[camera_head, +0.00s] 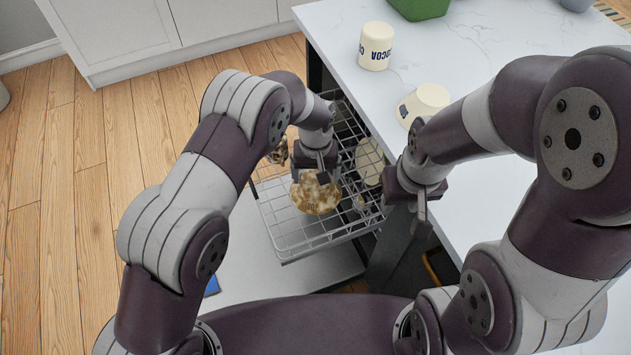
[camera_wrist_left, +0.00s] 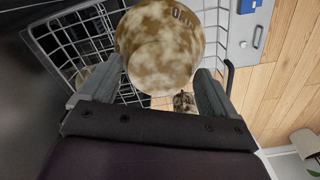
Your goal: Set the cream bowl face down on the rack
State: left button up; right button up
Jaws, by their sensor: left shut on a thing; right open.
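A cream bowl with brown mottled stains (camera_head: 316,196) is at the pulled-out wire dish rack (camera_head: 290,245), below my left gripper (camera_head: 318,172). In the left wrist view the bowl (camera_wrist_left: 160,55) lies between the fingers of my left gripper (camera_wrist_left: 150,92), its round base toward the camera and dark lettering on its side. The left gripper is shut on it. Whether the bowl touches the rack wires cannot be told. My right gripper (camera_head: 420,205) is open and empty beside the counter edge, right of the rack.
On the white counter (camera_head: 450,55) stand a cream COCOA canister (camera_head: 375,47), another cream vessel (camera_head: 423,103) and a green container (camera_head: 420,8). A pale round dish (camera_head: 370,160) sits at the rack's right. A brown mottled item (camera_head: 278,152) shows left of my left gripper.

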aim_at(339, 193)
pick_arm(q)
jog(key=d+f, duration=0.1)
jog(key=d, duration=0.1)
jog(key=s+d+f+b, duration=0.1)
jog(key=d+f, duration=0.1)
jog(key=d+f+b, duration=0.1)
jog(key=d, duration=0.1)
jog(key=shift+s+f, duration=0.15)
jog(key=shift+f, duration=0.1)
jog(key=w+a+f, duration=0.1)
jog(key=a+f, duration=0.2)
jog(key=w+a+f, duration=0.2)
jog(key=a+f, duration=0.1)
jog(key=w+a+f, duration=0.2)
jog(key=a+f, duration=0.2)
jog(key=shift+w+a+f+p, duration=0.1)
jog(key=shift+p, duration=0.2)
jog(key=shift+f, duration=0.3)
pick_arm(e)
notch_tip(339, 193, down, 3)
jog(key=shift+w+d+f, duration=0.1)
jog(key=shift+d+f, duration=0.05)
